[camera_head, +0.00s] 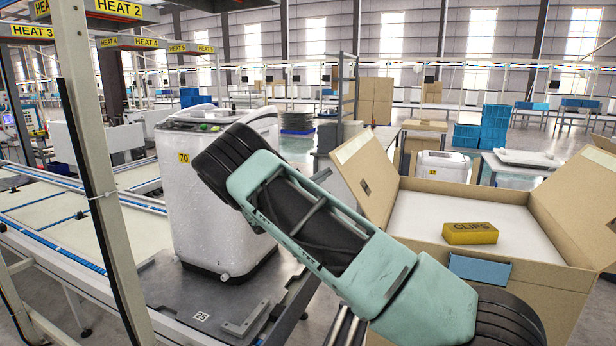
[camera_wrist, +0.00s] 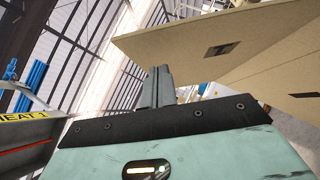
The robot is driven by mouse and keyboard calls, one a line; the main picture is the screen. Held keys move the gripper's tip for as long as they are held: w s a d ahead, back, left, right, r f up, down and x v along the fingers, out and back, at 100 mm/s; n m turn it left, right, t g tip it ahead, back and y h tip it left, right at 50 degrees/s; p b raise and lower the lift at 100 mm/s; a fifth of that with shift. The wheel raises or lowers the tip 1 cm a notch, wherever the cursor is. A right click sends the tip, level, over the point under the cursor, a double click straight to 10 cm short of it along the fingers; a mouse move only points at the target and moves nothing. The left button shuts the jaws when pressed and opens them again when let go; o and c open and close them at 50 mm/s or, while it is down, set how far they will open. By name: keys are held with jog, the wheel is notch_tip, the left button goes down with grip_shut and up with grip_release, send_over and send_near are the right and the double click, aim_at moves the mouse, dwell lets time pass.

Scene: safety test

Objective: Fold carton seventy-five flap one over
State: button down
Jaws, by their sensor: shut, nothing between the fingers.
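A large open cardboard carton (camera_head: 400,235) stands at the right in the head view, its flaps raised; I cannot read the number seventy-five on it. Its left flap (camera_head: 372,182) leans outward with a small dark slot, and its right flap (camera_head: 578,205) also stands open. In the wrist view a cardboard flap (camera_wrist: 262,32) with a dark slot fills the upper right.
A white pad inside the carton bears a yellow CLIPS box (camera_head: 470,233); a blue piece (camera_head: 480,267) is at the front edge.

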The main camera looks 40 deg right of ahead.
jog(key=shift+s+d+r+p, duration=0.2)
jog(key=shift+s+r, duration=0.15)
jog(key=shift+s, duration=0.1)
jog(key=shift+s+d+r+p, duration=0.2)
jog(key=shift+s+r, duration=0.1)
jog(key=shift+s, duration=0.15)
jog(key=shift+r, duration=0.1)
